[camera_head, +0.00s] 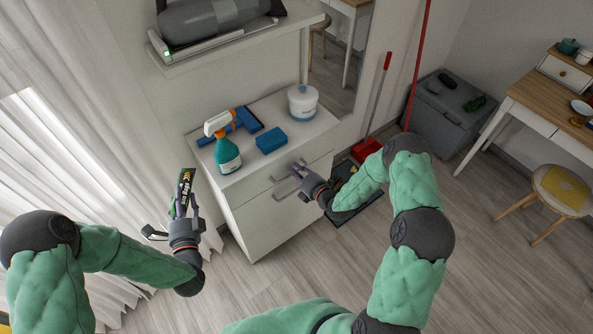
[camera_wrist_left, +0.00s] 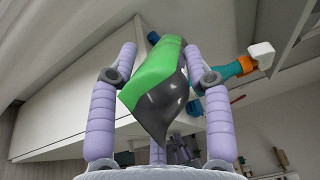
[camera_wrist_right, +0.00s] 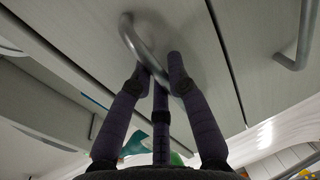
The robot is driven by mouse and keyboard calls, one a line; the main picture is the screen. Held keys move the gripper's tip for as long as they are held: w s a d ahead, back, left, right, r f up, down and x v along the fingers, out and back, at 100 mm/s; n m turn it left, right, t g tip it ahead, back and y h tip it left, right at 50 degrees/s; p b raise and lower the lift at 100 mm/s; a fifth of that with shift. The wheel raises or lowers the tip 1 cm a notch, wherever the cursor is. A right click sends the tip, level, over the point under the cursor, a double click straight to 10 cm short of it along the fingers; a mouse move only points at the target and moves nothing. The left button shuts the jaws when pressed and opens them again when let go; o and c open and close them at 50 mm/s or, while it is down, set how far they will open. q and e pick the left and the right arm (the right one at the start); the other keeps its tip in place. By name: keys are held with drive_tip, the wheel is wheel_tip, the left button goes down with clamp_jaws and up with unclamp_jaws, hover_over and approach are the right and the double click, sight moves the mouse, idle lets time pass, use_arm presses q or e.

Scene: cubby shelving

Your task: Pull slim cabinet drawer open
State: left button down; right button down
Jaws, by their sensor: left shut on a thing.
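The slim white cabinet (camera_head: 250,222) stands against the wall, with drawer fronts and metal bar handles. My right gripper (camera_head: 302,171) is at a drawer handle on the cabinet's front. In the right wrist view its fingers (camera_wrist_right: 158,75) are close around one end of the curved handle (camera_wrist_right: 135,35); whether they grip it is unclear. A second handle (camera_wrist_right: 297,50) shows to the right there. My left gripper (camera_head: 181,209) is shut on a black and green packet (camera_head: 185,187), held upright left of the cabinet. The packet also shows between the fingers in the left wrist view (camera_wrist_left: 158,88).
On the cabinet top are a spray bottle (camera_head: 228,155), a blue sponge (camera_head: 271,140), a squeegee (camera_head: 247,120) and a white tub (camera_head: 302,103). A shelf (camera_head: 240,45) hangs above. A red dustpan (camera_head: 366,149) stands to the right.

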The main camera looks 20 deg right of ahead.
drive_tip(key=shift+s, duration=0.1)
